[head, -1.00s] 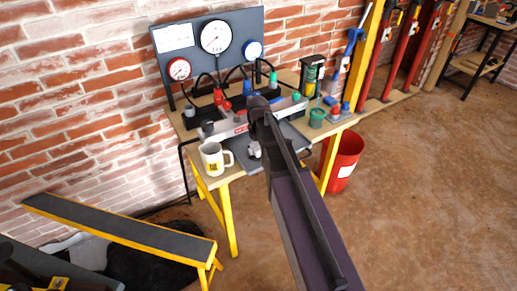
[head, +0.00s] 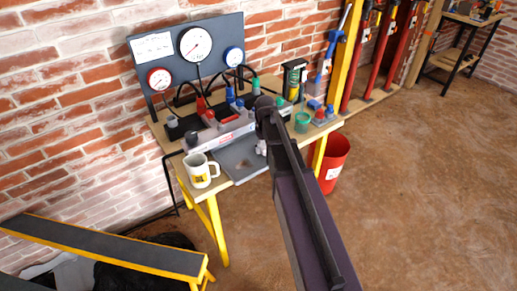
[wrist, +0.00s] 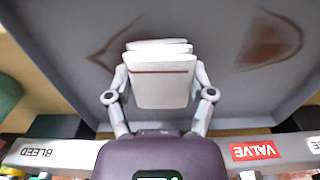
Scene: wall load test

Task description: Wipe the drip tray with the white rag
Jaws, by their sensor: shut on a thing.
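The white rag (wrist: 163,85), a folded pad with a thin red stripe, is between the fingers of my gripper (wrist: 159,72) in the wrist view. My gripper is shut on it. The grey drip tray (head: 224,160) lies on the bench in front of the valve block. The rag is over the tray, towards its right side in the head view; I cannot tell whether it touches. Brown stains show on the tray on both sides of the rag in the wrist view. My arm hides the tray's right part in the head view.
A white mug (head: 200,171) stands left of the tray. The valve block (head: 220,131) with labels BLEED and VALVE runs along the tray's back. A gauge panel (head: 225,45) stands behind. A red bin (head: 333,162) stands on the floor.

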